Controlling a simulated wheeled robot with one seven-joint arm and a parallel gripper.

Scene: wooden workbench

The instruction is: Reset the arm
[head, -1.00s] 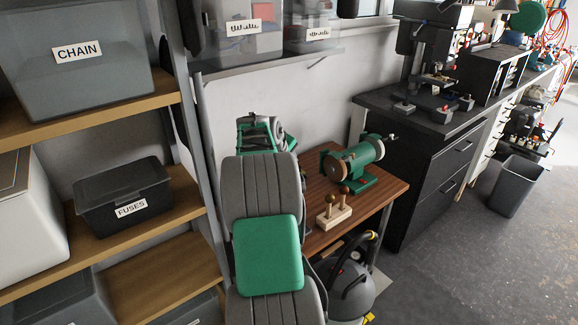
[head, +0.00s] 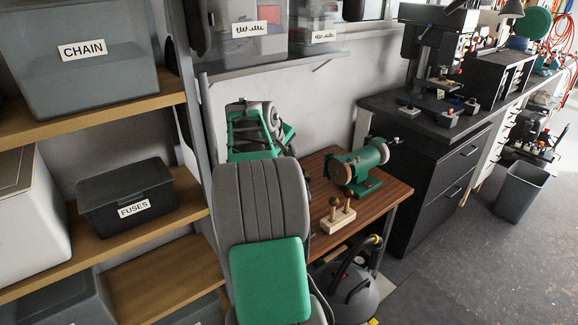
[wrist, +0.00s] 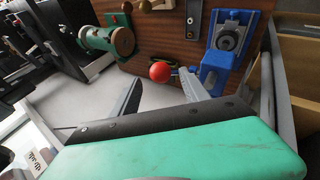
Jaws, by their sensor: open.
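My gripper (wrist: 160,84) shows in the wrist view with its two dark fingers spread apart. Nothing is held between them. A red ball-shaped knob (wrist: 160,71) appears just beyond the fingertips; I cannot tell how far away it is. My grey arm with its green pad rises in front of the wooden workbench (head: 385,197) in the head view, and the gripper's fingers cannot be made out there.
A green bench grinder (head: 358,166) and a wooden block with knobs (head: 338,216) stand on the bench. A blue vise (wrist: 222,62) is there too. Shelves with a fuses box (head: 125,195) stand left. A vacuum (head: 352,295) sits below.

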